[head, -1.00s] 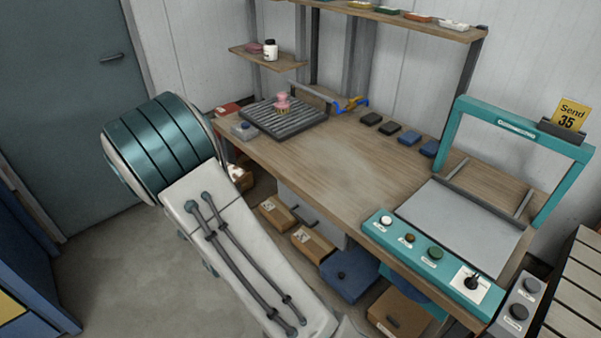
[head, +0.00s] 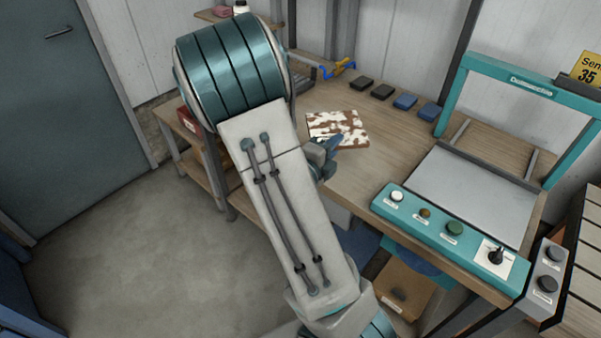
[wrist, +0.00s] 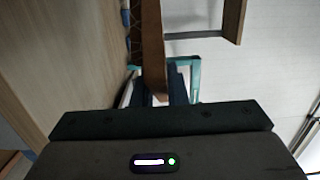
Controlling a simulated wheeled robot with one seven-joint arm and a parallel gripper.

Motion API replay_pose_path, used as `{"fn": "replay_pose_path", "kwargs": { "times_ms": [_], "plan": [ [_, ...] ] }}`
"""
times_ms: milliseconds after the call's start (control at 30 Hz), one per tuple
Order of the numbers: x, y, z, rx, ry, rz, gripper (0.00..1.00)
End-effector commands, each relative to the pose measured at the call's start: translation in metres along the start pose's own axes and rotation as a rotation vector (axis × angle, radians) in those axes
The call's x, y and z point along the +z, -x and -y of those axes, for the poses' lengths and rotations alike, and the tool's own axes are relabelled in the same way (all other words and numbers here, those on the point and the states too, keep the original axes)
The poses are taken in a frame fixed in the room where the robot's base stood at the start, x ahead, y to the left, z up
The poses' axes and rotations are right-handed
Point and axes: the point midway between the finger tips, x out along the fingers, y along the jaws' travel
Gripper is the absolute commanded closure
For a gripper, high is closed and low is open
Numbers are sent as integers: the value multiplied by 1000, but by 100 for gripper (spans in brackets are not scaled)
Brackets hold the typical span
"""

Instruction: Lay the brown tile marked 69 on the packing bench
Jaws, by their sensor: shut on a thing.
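A flat tile, brown with white blotches (head: 337,128), shows over the far left part of the packing bench (head: 385,170). No number can be read on it. My gripper (head: 328,152) is shut on its near edge, partly hidden behind my arm. In the wrist view the brown tile (wrist: 152,45) is seen edge-on, running into the dark fingers (wrist: 176,86). The wooden bench top fills the left of that view, with a gap between it and the tile, so the tile seems held just above the bench.
Two black and two blue small blocks (head: 404,102) lie at the bench's back edge. A teal frame (head: 520,85) with a grey plate and a button panel (head: 450,232) takes the right end. A blue-and-yellow tool (head: 338,68) lies behind the tile. The bench middle is clear.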

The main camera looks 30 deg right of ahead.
Motion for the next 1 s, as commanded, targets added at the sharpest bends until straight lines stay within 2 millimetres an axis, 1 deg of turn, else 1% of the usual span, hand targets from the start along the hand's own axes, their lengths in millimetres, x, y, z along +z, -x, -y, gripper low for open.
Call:
{"fn": "replay_pose_path", "kwargs": {
  "times_ms": [33, 67, 100, 167, 267, 500, 633, 800, 867, 1000],
  "plan": [
    [-10, -3, -2, 0, -4, -33, 100],
    [-14, -3, -2, 1, -5, -50, 100],
    [-16, -4, -4, 3, -5, -64, 100],
    [-15, -2, -7, 4, -4, -76, 100],
    [-2, 6, -16, 5, -2, -76, 100],
    [45, 32, -48, 4, -3, -75, 100],
    [65, 44, -61, 5, -4, -77, 100],
    [79, 51, -70, 4, -4, -79, 100],
    [80, 52, -72, 4, -4, -79, 100],
    [80, 52, -87, 4, -1, -80, 100]
  ]
}}
